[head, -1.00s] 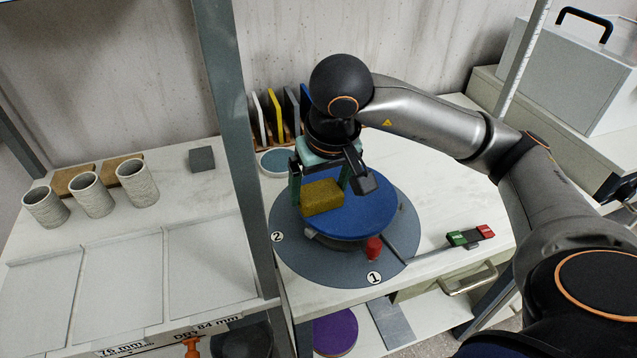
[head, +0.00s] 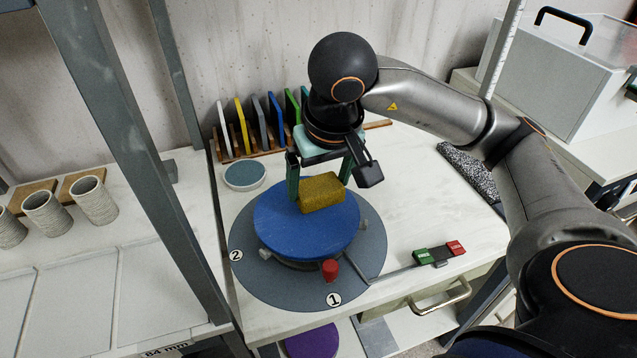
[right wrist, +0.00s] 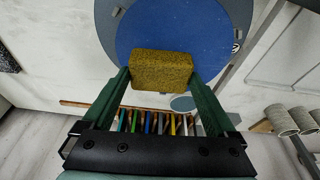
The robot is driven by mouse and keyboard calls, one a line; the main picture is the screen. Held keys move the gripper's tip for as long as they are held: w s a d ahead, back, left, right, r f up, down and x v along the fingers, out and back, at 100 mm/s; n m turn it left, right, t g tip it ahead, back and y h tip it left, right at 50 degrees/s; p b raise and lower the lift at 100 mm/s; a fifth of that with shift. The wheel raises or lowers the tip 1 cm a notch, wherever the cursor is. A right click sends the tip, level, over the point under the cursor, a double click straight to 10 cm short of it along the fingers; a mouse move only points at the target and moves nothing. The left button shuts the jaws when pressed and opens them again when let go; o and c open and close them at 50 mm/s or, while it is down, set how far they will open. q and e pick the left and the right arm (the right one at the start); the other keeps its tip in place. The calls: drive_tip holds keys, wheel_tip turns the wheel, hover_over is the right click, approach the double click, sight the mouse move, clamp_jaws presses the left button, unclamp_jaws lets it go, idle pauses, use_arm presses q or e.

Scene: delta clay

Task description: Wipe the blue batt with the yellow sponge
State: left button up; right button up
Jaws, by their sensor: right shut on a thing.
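The blue batt (head: 290,226) is a flat round disc on a wheel standing on a grey round base. The yellow sponge (head: 322,192) is over the far right part of the batt; I cannot tell whether it touches the surface. My right gripper (head: 320,187) is shut on the sponge, with a green finger on each side of it. In the right wrist view the sponge (right wrist: 161,70) sits between the two fingertips, with the blue batt (right wrist: 180,28) beyond it. My left gripper is not in view.
A rack of coloured upright boards (head: 256,124) stands behind the batt, near a round teal-topped dish (head: 244,174). A red knob (head: 330,269) sits at the batt's front edge, and a green and red switch (head: 438,252) is at right. A grey post (head: 140,150) rises at left.

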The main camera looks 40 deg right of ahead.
drive_tip(key=shift+r, duration=0.7)
drive_tip(key=shift+r+p, duration=0.3)
drive_tip(key=shift+p, duration=0.2)
drive_tip(key=shift+r+p, duration=0.55)
drive_tip(key=shift+r, duration=0.25)
drive_tip(key=shift+r+p, duration=0.35)
drive_tip(key=shift+r, duration=0.05)
drive_tip(key=shift+r+p, duration=0.3)
drive_tip(key=shift+r, duration=0.25)
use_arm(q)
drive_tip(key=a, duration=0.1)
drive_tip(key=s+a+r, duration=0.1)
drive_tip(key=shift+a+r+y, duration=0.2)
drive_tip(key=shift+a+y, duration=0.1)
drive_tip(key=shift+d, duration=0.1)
use_arm(e)
drive_tip(key=shift+f, duration=0.1)
